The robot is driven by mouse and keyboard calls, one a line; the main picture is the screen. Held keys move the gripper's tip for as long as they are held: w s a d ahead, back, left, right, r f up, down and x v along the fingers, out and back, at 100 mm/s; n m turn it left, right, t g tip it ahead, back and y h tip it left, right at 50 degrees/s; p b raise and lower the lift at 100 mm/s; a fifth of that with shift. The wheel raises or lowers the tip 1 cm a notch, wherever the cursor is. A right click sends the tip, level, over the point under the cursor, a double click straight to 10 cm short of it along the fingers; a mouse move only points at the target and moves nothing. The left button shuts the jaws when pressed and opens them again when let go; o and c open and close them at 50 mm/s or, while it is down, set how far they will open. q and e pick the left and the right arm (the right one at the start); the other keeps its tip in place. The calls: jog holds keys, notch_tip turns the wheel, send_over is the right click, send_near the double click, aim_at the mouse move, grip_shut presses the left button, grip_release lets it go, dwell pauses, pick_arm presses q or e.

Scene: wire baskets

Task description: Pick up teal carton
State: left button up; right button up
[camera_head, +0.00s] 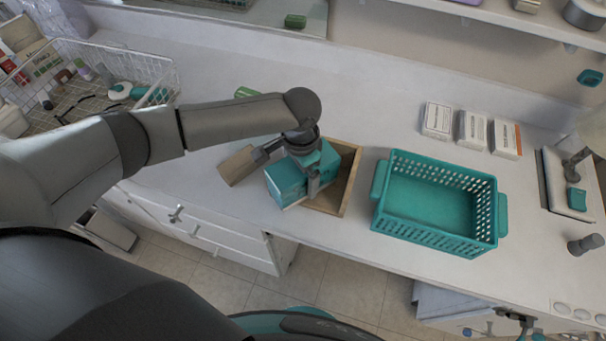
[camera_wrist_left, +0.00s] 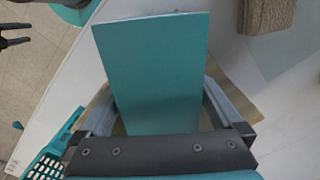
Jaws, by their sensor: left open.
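The teal carton (camera_head: 287,186) is a box that stands tilted at the left side of a shallow wooden tray (camera_head: 347,178) on the white counter. In the left wrist view the carton (camera_wrist_left: 152,70) shows its broad teal face between my two fingers. My left gripper (camera_head: 290,170) reaches down over the carton with one finger on each side. In its own wrist view the left gripper (camera_wrist_left: 158,112) is open around the carton; whether either finger touches it I cannot tell. The carton's lower part is hidden.
A brown block (camera_head: 237,166) lies left of the carton. A teal perforated basket (camera_head: 437,238) stands to the right of the tray. Several white boxes (camera_head: 472,130) stand behind it. A white wire basket (camera_head: 130,62) with items is at the far left. The counter's front edge is close.

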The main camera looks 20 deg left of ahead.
pick_arm(q)
jog(key=shift+f, duration=0.4)
jog(key=shift+c, duration=0.2)
jog(key=c, duration=1.3)
jog(key=shift+r, duration=0.1)
jog(key=shift+c, duration=0.2)
